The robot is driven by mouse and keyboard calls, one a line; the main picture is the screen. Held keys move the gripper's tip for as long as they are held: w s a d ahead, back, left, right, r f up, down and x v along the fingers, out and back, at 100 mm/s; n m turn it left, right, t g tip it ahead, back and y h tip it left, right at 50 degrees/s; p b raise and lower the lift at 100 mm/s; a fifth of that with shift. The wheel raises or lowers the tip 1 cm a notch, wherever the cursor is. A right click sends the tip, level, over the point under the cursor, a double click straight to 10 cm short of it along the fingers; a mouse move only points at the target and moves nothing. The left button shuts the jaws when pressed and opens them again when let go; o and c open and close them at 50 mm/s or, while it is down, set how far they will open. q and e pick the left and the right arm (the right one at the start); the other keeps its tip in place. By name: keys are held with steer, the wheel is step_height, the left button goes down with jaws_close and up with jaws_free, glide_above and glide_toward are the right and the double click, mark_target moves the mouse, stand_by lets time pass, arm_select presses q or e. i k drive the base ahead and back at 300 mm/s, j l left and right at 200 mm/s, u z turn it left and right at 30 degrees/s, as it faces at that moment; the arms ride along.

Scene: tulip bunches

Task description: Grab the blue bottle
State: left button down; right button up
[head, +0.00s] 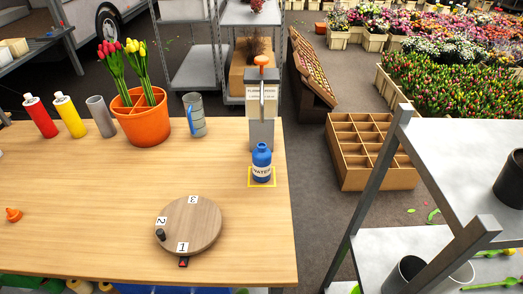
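The blue bottle (261,163) stands upright on the wooden table (90,245), near its right edge. Neither of my grippers shows in the head view, and nothing is touching the bottle.
A round wooden turntable (200,226) with numbered tags lies in front of the bottle.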

mark_target(262, 156)
steer(key=j+z, duration=0.15)
steer(key=z, duration=0.2)
steer(key=k+j+z, duration=0.1)
steer(key=z, duration=0.25)
steer(key=j+z, duration=0.2)
steer(key=z, duration=0.15)
steer(key=k, duration=0.05)
